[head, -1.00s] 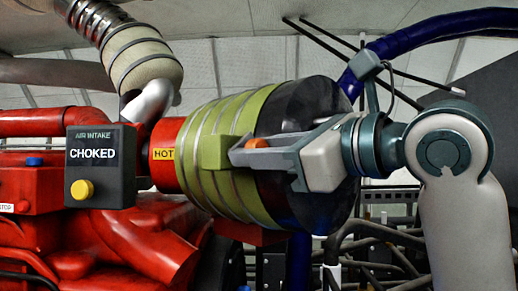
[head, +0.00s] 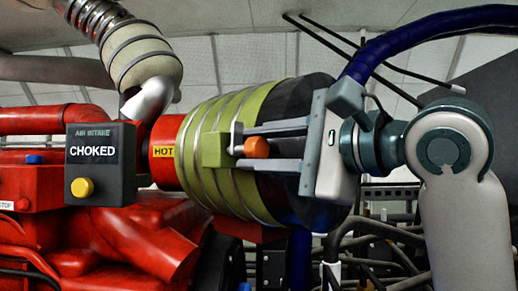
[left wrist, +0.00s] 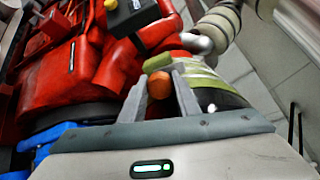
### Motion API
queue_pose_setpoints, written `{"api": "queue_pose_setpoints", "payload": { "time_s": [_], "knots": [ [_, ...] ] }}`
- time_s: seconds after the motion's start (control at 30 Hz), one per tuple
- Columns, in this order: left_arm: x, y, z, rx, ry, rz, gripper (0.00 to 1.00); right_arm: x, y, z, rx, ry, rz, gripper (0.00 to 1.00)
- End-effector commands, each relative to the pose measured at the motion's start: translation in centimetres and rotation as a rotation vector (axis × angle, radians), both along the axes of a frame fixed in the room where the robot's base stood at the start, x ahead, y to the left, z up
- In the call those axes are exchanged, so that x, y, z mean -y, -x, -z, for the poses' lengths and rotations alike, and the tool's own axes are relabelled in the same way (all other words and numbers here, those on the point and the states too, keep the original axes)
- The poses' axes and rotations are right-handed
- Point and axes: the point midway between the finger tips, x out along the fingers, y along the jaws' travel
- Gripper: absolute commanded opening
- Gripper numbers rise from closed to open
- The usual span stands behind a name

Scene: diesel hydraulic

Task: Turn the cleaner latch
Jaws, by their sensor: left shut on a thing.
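The cleaner is a green and black drum (head: 275,100) with metal bands, lying on its side. Its latch has an orange knob (head: 256,147) next to a green block, with a small silver piece (head: 236,138) beside it. My left gripper (head: 245,148) is shut on the latch, one finger above the knob and one below. The left wrist view shows the orange knob (left wrist: 159,80) between the two grey fingers. The exact contact of the fingers is hard to see. My right gripper is not in view.
A dark box (head: 100,165) reading "AIR INTAKE CHOKED", with a yellow button, stands left of the drum. A blue hose (head: 430,35) arches above my arm. Dark pipes (head: 375,245) crowd below.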

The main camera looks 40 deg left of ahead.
Motion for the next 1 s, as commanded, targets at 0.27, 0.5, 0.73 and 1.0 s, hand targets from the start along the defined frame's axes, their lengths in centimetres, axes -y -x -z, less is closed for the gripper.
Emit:
{"api": "queue_pose_setpoints", "payload": {
  "time_s": [0.27, 0.5, 0.73, 1.0],
  "knots": [
    [0.00, 0.01, 0.07, 0.067, 0.001, 0.000, 0.07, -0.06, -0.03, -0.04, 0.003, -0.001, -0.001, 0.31],
    [0.00, 0.01, 0.08, 0.072, 0.002, -0.001, 0.07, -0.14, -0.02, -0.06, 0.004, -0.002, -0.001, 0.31],
    [0.00, 0.02, 0.09, 0.071, 0.002, -0.001, 0.48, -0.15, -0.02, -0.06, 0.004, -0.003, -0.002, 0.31],
    [0.00, 0.00, 0.04, 0.070, 0.001, 0.000, 0.48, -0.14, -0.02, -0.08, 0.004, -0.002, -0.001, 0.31]
  ]
}}
